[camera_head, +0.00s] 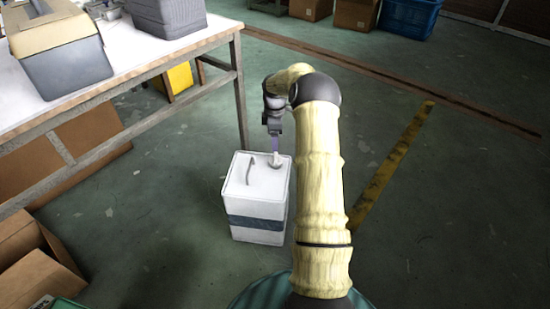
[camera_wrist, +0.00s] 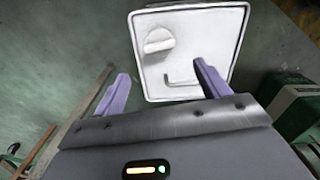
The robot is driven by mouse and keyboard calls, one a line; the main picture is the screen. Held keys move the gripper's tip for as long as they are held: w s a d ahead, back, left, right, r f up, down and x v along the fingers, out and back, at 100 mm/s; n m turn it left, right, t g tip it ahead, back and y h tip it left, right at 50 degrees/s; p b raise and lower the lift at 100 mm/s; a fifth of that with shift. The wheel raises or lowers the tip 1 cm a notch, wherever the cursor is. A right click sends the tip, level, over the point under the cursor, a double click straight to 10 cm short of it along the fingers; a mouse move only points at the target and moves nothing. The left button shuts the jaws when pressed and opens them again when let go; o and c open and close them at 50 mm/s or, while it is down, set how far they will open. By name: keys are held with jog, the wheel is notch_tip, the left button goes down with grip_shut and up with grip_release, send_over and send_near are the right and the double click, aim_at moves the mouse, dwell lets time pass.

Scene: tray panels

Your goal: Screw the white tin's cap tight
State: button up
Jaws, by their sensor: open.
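The white tin (camera_head: 262,187) stands upright on the floor, with a dark band around its lower part. Its top (camera_wrist: 205,45) faces the wrist camera. The round white cap (camera_wrist: 158,41) sits near one corner of the top, with a bar across it; it also shows in the head view (camera_head: 275,162). A thin bent handle (camera_wrist: 182,83) is on the top beside it. My gripper (camera_wrist: 161,71) is open and empty, its purple fingers pointing toward the tin's top. The cap lies ahead of the fingertips, not between them. In the head view my gripper (camera_head: 274,145) hangs over the cap's side.
A white-topped table (camera_head: 130,60) with grey cases stands at the left. Cardboard boxes (camera_head: 35,275) lie at the lower left. A blue crate (camera_head: 408,17) is far back. The floor right of my arm is clear.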

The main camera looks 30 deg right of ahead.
aim_at(275, 157)
notch_tip(275, 157, down, 9)
jog(key=b, duration=0.3)
jog(key=shift+f+b, duration=0.1)
jog(key=shift+b, duration=0.2)
jog(key=c, duration=1)
